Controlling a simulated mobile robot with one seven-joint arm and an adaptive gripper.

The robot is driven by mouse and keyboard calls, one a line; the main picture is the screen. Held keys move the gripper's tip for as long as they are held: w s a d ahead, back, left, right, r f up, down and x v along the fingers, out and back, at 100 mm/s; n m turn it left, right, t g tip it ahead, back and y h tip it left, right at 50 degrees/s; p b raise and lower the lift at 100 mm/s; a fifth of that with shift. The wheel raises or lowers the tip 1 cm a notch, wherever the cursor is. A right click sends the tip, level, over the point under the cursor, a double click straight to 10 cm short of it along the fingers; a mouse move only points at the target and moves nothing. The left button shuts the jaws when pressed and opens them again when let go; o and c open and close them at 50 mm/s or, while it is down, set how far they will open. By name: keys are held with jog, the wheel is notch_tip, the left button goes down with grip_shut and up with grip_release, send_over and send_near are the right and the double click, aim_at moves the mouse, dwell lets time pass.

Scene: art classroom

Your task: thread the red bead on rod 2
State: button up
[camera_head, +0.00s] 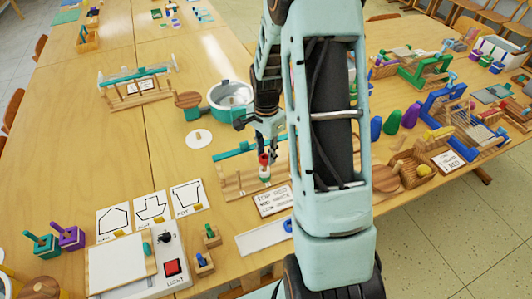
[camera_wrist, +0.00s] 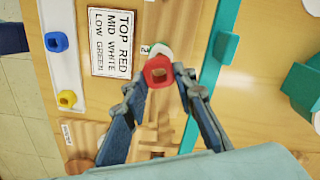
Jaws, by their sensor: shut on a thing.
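The red bead (camera_wrist: 158,71) is between the fingertips of my gripper (camera_wrist: 157,76), which is shut on it. In the head view the red bead (camera_head: 264,158) is just above a white bead (camera_head: 265,170), with green below. In the wrist view the white bead (camera_wrist: 160,49) partly shows behind the red one, with a bit of green beside it. These beads stand over the wooden rod board (camera_head: 235,187). The rod itself is hidden, so I cannot tell whether the red bead is around its tip.
A sign (camera_wrist: 111,43) reads top red, mid white, low green. A white tray (camera_wrist: 62,76) holds a blue bead (camera_wrist: 57,42) and a yellow bead (camera_wrist: 67,98). A teal bar (camera_wrist: 211,75) runs along the board. A teal pot (camera_head: 231,99) stands behind.

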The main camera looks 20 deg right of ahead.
jog(key=shift+f+b, duration=0.4)
jog(key=shift+f, duration=0.1)
dwell(0.5)
jog(key=o, duration=0.8)
jog(key=shift+o, duration=0.2)
notch_tip(320, 180, up, 12)
jog(key=shift+r, duration=0.15)
dwell(0.4)
